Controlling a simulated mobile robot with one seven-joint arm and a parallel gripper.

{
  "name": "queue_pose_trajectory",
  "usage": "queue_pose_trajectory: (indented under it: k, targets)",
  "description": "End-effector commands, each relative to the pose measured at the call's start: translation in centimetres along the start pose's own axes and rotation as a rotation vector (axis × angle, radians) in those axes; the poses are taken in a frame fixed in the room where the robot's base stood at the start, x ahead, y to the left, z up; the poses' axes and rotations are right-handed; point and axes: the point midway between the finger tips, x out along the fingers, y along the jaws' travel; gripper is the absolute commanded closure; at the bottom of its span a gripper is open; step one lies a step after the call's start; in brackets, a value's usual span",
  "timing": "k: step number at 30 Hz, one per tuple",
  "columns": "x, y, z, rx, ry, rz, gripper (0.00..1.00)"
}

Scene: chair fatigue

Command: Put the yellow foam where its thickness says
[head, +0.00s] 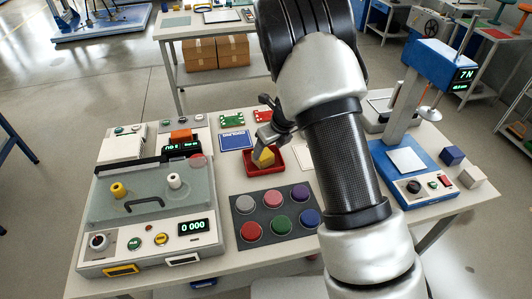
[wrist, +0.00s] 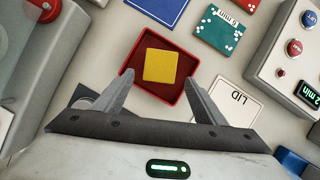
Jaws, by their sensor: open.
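The yellow foam (head: 263,157) is a block lying in a small red tray (head: 276,170) on the table, beyond the round coloured pads. In the wrist view the foam (wrist: 160,66) sits square in the middle of the red tray (wrist: 137,92). My gripper (head: 264,142) is over the tray. In the wrist view its two fingers (wrist: 158,79) are spread wide and empty, short of the foam at the tray's near side. The foam's thickness cannot be judged from above.
Behind the tray lie a blue card (head: 235,140), a green card (head: 231,117) and a red card (head: 265,116). A white card marked LID (wrist: 240,103) lies beside it. A lidded machine (head: 150,210) stands left, a blue press (head: 412,185) right.

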Motion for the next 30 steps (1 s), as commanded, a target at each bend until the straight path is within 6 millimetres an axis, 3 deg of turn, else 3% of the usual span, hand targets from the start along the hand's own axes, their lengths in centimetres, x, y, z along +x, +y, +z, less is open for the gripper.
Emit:
queue_pose_trajectory:
  k: [1,6,16,19,22,25,30]
  targets:
    - [-1.4,0.0,0.1,0.000,-0.003,-0.001,0.35]
    - [-4.5,0.1,0.1,0.000,-0.002,0.000,0.35]
    - [-6.9,0.1,0.0,-0.012,-0.002,0.003,0.35]
    - [-9.1,0.5,0.3,-0.103,-0.021,0.016,0.35]
    - [-13.7,1.6,0.4,-0.317,-0.055,0.037,0.35]
    - [-19.6,3.2,-0.5,-0.634,-0.097,0.044,0.35]
    - [-28.7,6.1,-4.3,-1.237,-0.121,-0.003,0.35]
